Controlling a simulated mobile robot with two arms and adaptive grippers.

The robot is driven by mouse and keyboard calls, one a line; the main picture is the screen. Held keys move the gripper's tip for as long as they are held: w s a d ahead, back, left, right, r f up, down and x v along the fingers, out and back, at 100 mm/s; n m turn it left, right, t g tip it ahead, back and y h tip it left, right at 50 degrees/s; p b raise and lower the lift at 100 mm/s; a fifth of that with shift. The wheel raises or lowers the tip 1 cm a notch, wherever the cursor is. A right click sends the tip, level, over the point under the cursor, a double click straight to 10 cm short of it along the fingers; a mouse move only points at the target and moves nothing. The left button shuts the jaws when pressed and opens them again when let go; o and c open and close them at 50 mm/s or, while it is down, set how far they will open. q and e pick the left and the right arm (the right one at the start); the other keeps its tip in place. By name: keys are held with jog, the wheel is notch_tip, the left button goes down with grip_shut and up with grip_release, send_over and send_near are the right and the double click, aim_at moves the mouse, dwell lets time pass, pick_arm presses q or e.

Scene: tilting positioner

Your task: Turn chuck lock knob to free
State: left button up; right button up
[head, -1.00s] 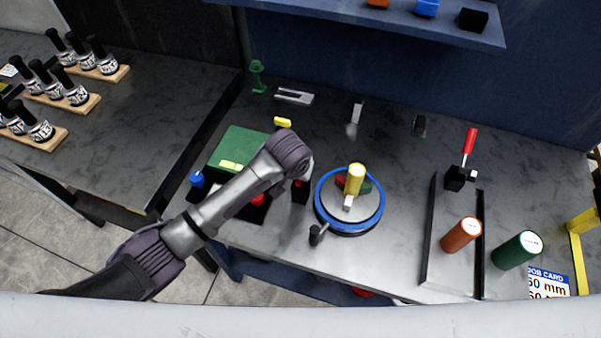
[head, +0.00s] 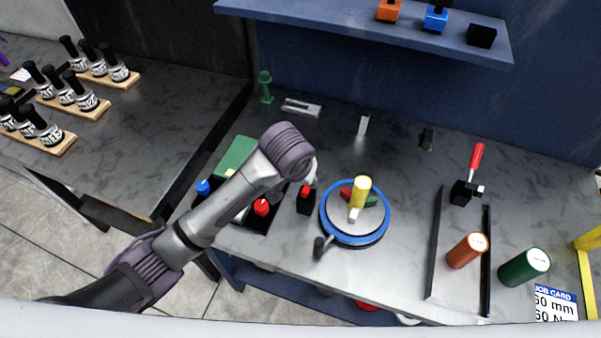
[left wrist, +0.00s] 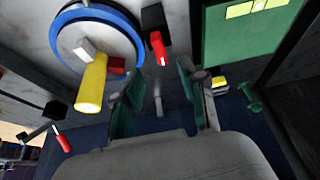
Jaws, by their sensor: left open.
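A round chuck table with a blue rim (head: 327,232) stands on the bench, with a yellow cylinder (head: 361,190) upright at its middle between red and green pieces. A black-ended lever (head: 320,246) sticks out at its front left. A red knob on a black block (head: 306,197) stands just left of the chuck; it also shows in the left wrist view (left wrist: 157,47). I cannot tell for certain which is the chuck lock knob. My left gripper (left wrist: 158,95) is open and empty, its fingertips near the red knob in that view. My right gripper is out of view.
A green box (head: 237,155) and a dark tray holding red and blue pieces lie partly behind my left arm. A tray with an orange cylinder (head: 467,250), a green cylinder (head: 524,267) and a red-handled tool (head: 477,156) are at right. A blue shelf (head: 340,18) overhangs the back.

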pick_arm(q)
jog(key=shift+v, duration=1.85)
jog(key=s+a+f+n+g+y, duration=0.1)
jog(key=s+a+f, duration=0.4)
jog(key=s+a, duration=0.55)
jog(key=s+a+f, duration=0.4)
jog(key=s+a, duration=0.5)
jog(key=s, duration=0.3)
notch_tip(320, 180, down, 35)
jog(key=s+g+b, duration=0.1)
jog(key=s+b, duration=0.1)
jog(key=b, duration=0.7)
jog(key=s+a+f+b, duration=0.1)
jog(key=s+f+b, duration=0.1)
jog(key=s+f, duration=0.6)
jog(key=s+a+f+g+b, duration=0.1)
jog(key=s+f+b, duration=0.2)
jog(key=s+f, duration=0.5)
notch_tip(320, 180, down, 5)
jog(key=shift+a, duration=0.2)
